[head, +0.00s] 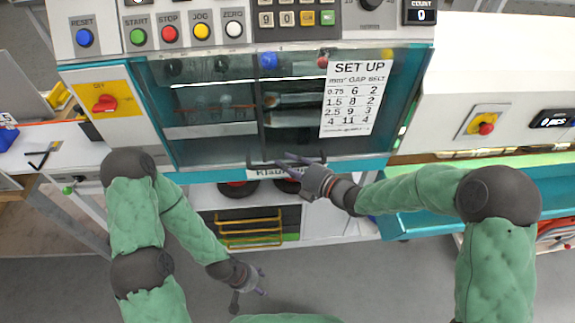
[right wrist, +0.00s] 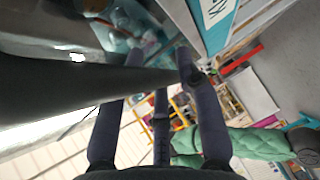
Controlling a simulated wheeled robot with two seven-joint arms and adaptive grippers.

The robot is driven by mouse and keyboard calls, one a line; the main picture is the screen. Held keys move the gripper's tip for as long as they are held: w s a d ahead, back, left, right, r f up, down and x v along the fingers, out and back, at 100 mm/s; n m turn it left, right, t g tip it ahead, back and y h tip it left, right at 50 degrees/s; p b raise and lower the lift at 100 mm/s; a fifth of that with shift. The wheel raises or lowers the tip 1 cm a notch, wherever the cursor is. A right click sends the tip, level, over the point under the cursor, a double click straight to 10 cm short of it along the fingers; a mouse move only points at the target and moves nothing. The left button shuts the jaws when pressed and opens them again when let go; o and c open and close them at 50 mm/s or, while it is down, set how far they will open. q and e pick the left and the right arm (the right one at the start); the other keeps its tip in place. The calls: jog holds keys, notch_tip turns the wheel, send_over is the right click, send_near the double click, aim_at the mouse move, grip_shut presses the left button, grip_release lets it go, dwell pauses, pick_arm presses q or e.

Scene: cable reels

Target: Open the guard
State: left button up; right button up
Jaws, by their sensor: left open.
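The guard (head: 228,140) is a clear panel with a dark frame across the front of the machine. It looks lowered over the machine's inside. A dark bar handle (head: 256,164) runs along its lower edge, above the name label. My right gripper (head: 290,160) is at the right part of this handle. In the right wrist view a dark bar (right wrist: 60,90) crosses at the fingers of my right gripper (right wrist: 160,70); whether they are closed around it is not clear. My left gripper (head: 250,291) is open and empty, low in front of the machine, away from the guard.
A control panel with coloured buttons (head: 169,33) lies above the guard. A SET UP sheet (head: 355,98) is on the guard's right part. A red rotary switch (head: 104,104) is at the left and a red stop knob (head: 486,128) at the right. A yellow rack (head: 250,230) sits below.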

aim_at(287, 113)
jog(key=shift+w+a, duration=0.1)
grip_shut()
notch_tip(287, 113, up, 19)
jog(key=p, duration=0.8)
jog(key=shift+p, duration=0.3)
notch_tip(287, 113, up, 18)
jog(key=p, duration=1)
jog(key=shift+r, duration=0.25)
grip_release()
jog(key=shift+f, duration=0.1)
